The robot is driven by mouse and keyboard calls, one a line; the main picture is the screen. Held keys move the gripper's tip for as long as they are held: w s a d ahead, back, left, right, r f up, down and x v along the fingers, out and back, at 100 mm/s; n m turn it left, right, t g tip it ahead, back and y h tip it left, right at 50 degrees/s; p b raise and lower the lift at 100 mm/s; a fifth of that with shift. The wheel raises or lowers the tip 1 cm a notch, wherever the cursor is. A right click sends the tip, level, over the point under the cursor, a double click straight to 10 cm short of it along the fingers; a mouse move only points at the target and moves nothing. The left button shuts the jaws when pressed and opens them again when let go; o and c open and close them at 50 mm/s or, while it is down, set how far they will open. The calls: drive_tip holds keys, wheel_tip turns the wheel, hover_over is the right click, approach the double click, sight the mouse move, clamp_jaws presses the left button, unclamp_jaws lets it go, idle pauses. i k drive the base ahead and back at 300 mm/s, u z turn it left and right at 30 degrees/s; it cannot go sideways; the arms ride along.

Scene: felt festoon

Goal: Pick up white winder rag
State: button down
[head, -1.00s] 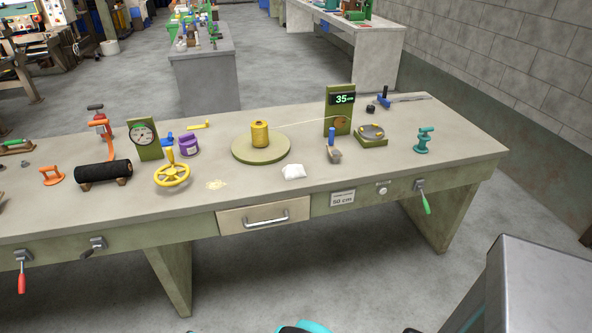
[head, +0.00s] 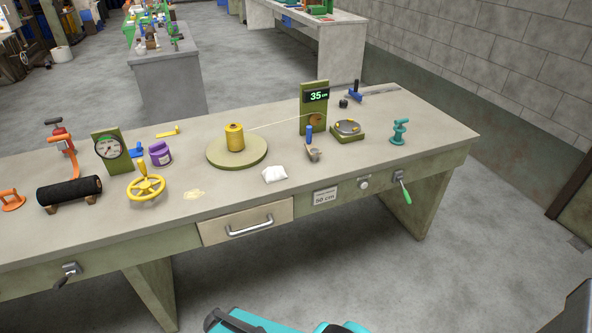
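The white winder rag (head: 274,174) lies as a small crumpled pad on the workbench (head: 330,185), near the front edge above the drawer. It sits in front of the round green turntable and is uncovered. My gripper is not clearly visible. Teal and dark parts of my own arm show at the bottom edge, well below and in front of the bench.
A yellow handwheel (head: 146,188) stands left. A closed drawer (head: 247,222) is below.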

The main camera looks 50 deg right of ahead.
sight(271, 175)
drive_tip(key=u, duration=1.4)
drive_tip(key=k, duration=0.1)
drive_tip(key=z, duration=2.75)
drive_tip(key=k, duration=0.9)
drive_tip(key=u, duration=0.15)
drive_tip(key=i, duration=0.65)
drive_tip(key=u, duration=0.05)
